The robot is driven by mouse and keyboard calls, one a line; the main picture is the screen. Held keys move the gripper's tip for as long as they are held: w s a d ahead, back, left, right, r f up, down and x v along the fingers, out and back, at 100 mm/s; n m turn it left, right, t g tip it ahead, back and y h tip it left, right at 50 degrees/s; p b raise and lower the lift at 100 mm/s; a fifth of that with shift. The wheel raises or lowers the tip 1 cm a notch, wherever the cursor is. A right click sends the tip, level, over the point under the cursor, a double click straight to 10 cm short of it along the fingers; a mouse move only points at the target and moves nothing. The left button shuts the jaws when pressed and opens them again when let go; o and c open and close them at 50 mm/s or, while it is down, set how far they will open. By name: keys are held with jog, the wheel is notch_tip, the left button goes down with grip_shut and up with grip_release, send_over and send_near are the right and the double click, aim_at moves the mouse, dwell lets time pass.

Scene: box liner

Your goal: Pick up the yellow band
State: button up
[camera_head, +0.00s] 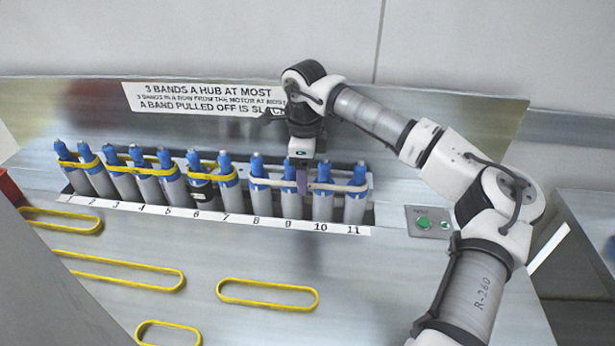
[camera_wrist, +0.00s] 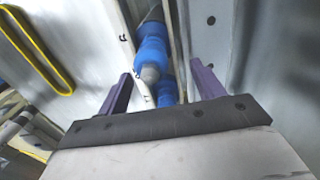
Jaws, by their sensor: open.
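Several yellow bands show in the head view. Loose ones lie flat on the bench: one at the front middle (camera_head: 268,282), a long one at left (camera_head: 120,262), one at far left (camera_head: 62,212) and one at the front edge (camera_head: 165,323). Others are looped around blue-topped rollers, at the left end (camera_head: 68,164), in the middle left (camera_head: 130,168) and around rollers 6 and 7 (camera_head: 212,178). My gripper (camera_head: 302,178) is open above rollers 9 and 10. In the wrist view its purple fingers (camera_wrist: 163,90) stand either side of a blue roller top (camera_wrist: 152,52).
A pale band (camera_head: 290,184) spans the rollers from 8 to 11. The numbered roller row (camera_head: 195,205) runs along the back, with a metal wall and sign (camera_head: 200,97) behind. A button box (camera_head: 428,222) is at right. The front right bench is clear.

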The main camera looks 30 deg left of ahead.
jog(key=c, duration=1.1)
jog(key=shift+o, duration=0.2)
jog(key=shift+r, duration=0.15)
